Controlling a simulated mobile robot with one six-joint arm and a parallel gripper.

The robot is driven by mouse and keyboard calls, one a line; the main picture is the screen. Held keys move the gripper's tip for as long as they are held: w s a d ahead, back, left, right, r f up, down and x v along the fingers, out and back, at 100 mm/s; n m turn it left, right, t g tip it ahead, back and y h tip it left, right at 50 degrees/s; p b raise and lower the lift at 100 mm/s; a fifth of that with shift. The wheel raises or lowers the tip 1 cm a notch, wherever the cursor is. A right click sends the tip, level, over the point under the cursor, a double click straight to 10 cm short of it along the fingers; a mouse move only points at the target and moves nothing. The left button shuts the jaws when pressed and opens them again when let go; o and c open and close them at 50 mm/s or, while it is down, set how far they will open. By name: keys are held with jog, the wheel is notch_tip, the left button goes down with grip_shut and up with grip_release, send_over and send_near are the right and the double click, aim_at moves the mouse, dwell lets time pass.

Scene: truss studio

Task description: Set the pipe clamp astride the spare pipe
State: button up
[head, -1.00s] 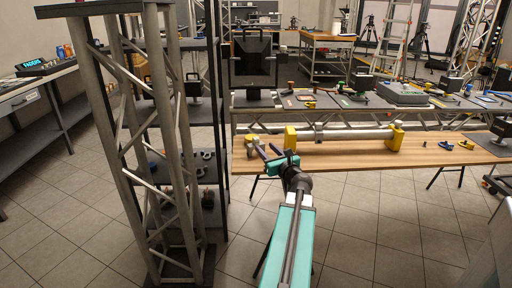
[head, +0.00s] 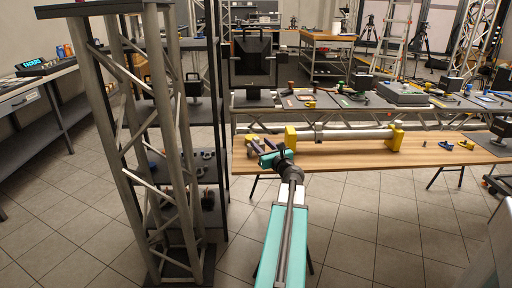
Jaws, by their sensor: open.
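The spare pipe (head: 350,134) is a long silver tube lying level across two yellow supports (head: 291,137) on the wooden bench. A darker grey band (head: 319,132) sits on the pipe near its left support; I cannot tell what it is at this size. My gripper (head: 262,144), with a teal body, is open over the left end of the bench, left of the pipe. A small grey piece (head: 253,139), perhaps the pipe clamp, shows at the fingertips, partly hidden by them. I cannot tell whether the fingers touch it.
The wooden bench (head: 350,155) is clear in front of the pipe. Small yellow and dark parts (head: 466,145) lie at its right. A truss tower (head: 180,140) and a dark shelf stand close on the left. A table with tools (head: 300,101) runs behind.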

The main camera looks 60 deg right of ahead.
aim_at(257, 140)
jog(key=shift+x, duration=2.5)
jog(key=shift+a+r, duration=0.1)
jog(key=shift+a, duration=0.05)
grip_shut()
